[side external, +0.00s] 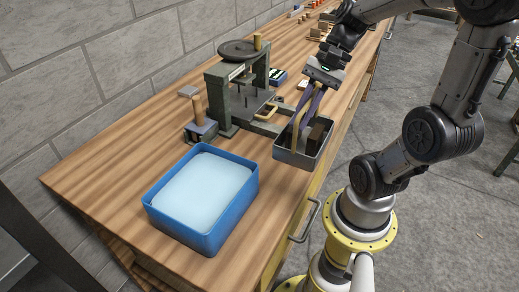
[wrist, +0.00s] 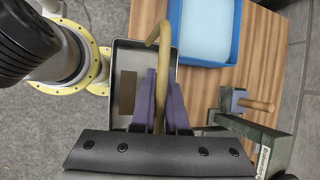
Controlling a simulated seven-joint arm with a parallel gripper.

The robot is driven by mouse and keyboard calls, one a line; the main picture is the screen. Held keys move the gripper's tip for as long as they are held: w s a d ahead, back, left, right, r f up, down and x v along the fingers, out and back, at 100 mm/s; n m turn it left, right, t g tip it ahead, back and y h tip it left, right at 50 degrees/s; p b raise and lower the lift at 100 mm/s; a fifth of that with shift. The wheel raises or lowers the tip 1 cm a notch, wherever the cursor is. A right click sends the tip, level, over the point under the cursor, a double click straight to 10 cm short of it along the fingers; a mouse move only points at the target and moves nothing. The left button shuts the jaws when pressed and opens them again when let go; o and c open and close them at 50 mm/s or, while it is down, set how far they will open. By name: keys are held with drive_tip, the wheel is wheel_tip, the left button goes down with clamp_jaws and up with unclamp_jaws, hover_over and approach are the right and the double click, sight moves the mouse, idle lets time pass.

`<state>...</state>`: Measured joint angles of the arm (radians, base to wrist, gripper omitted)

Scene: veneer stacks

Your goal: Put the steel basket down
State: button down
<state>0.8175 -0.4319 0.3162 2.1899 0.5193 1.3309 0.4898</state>
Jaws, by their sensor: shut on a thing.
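The steel basket (side external: 293,158) is a grey open box with a tan looped handle (side external: 296,117). It is at the front edge of the wooden bench. My gripper (side external: 302,114) reaches down from above, its purple fingers shut on the handle. In the wrist view the basket (wrist: 124,58) is below my gripper (wrist: 163,88), with the handle between the fingers. A dark brown block (side external: 317,134) is inside the basket. Part of the basket shows against the floor in the wrist view. I cannot tell whether its bottom touches the bench.
A blue tub (side external: 207,234) with a pale filling stands on the bench at the near left. A green press (side external: 228,92) stands behind the basket, with a wooden-handled tool (side external: 199,124) beside it. The bench top (side external: 125,165) left of the tub is clear.

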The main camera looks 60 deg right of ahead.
drive_tip(key=shift+w+d+f, duration=0.45)
drive_tip(key=shift+w+f, duration=1.6)
drive_tip(key=shift+w, duration=0.05)
drive_tip(key=shift+w+d+f, duration=0.45)
drive_tip(key=shift+w+f, duration=1.6)
drive_tip(key=shift+f, duration=0.05)
drive_tip(key=shift+w+d+f, duration=0.45)
drive_tip(key=shift+w+f, duration=1.6)
drive_tip(key=shift+w, duration=0.05)
drive_tip(key=shift+f, duration=0.15)
drive_tip(key=c, duration=0.9)
unclamp_jaws()
